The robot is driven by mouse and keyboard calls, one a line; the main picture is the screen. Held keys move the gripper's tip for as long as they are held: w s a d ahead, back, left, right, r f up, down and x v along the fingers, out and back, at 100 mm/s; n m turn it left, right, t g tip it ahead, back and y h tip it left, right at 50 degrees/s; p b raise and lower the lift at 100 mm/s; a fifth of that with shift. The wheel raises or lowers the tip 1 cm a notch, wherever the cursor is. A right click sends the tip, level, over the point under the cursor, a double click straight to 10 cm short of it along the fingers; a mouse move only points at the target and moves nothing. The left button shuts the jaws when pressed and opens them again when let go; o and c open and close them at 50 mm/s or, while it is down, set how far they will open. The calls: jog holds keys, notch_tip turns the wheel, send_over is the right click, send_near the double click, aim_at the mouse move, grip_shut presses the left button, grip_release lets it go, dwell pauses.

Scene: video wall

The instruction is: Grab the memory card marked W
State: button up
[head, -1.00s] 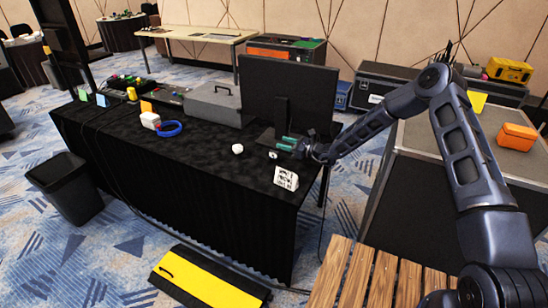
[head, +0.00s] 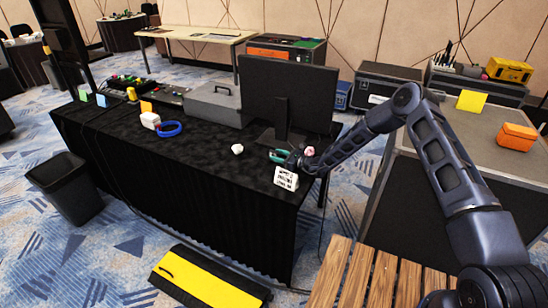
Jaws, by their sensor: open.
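My gripper (head: 278,156), with green fingers, is open low over the right end of the black-draped table (head: 190,180). It points left, just behind a small white sign with dark marks (head: 286,179). I cannot make out a memory card or a letter W at this size. A small white item seen earlier at the gripper's present place is now hidden or lost among the fingers. A small pinkish-white item (head: 309,151) shows just right of the gripper.
A white lump (head: 237,149) lies left of the gripper. A dark monitor (head: 287,95) stands behind it. A blue ring (head: 169,129), a white box (head: 150,120) and a grey case (head: 213,104) are farther left. The table's front middle is clear.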

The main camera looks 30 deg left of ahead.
aim_at(271, 153)
jog(key=shift+a, duration=2)
grip_shut()
